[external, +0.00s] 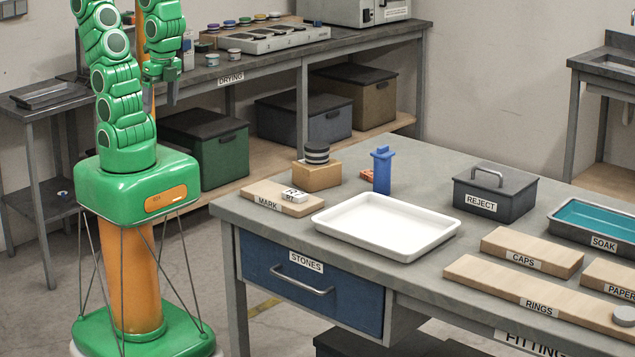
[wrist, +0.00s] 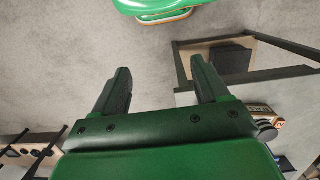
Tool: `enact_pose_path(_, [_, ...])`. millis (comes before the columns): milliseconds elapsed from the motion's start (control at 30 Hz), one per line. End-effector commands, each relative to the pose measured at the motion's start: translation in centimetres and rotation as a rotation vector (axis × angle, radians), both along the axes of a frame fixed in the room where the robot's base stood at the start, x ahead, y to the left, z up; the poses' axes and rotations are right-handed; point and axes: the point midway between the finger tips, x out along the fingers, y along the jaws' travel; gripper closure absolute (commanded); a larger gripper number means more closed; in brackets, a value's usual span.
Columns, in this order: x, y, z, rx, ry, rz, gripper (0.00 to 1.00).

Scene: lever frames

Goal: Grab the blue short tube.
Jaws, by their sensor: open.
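A blue upright piece (external: 382,170) with a wider collar near its top stands on the grey workbench, behind the white tray; it is the only tube-like blue thing I can make out. Whether it is hollow cannot be seen. My gripper (external: 172,88) is raised high at the left, well apart from the bench and the blue piece. In the wrist view my gripper (wrist: 160,82) has its two dark fingers spread, with only bare floor between them. I cannot make out the blue piece in the wrist view.
The white tray (external: 385,228) lies in front of the blue piece. A wooden block (external: 316,176) with dark and light rings stands left of it, and a dark REJECT box (external: 495,194) right. An orange-red item (external: 366,174) lies close by. The DRYING shelf (external: 375,38) is behind.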

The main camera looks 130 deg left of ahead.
Motion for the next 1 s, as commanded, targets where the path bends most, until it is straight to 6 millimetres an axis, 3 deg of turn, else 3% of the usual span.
enact_pose_path(167, [5.1, -1.8, -0.9, -0.066, -0.102, 0.018, 0.26])
enact_pose_path(533, [19.7, -4.4, -2.7, -0.191, -0.405, 0.137, 0.26])
enact_pose_path(767, [28.0, -3.3, -3.8, -0.202, -0.588, 0.254, 0.26])
enact_pose_path(1000, [35.4, 0.3, -5.2, -0.151, -0.767, 0.397, 0.26])
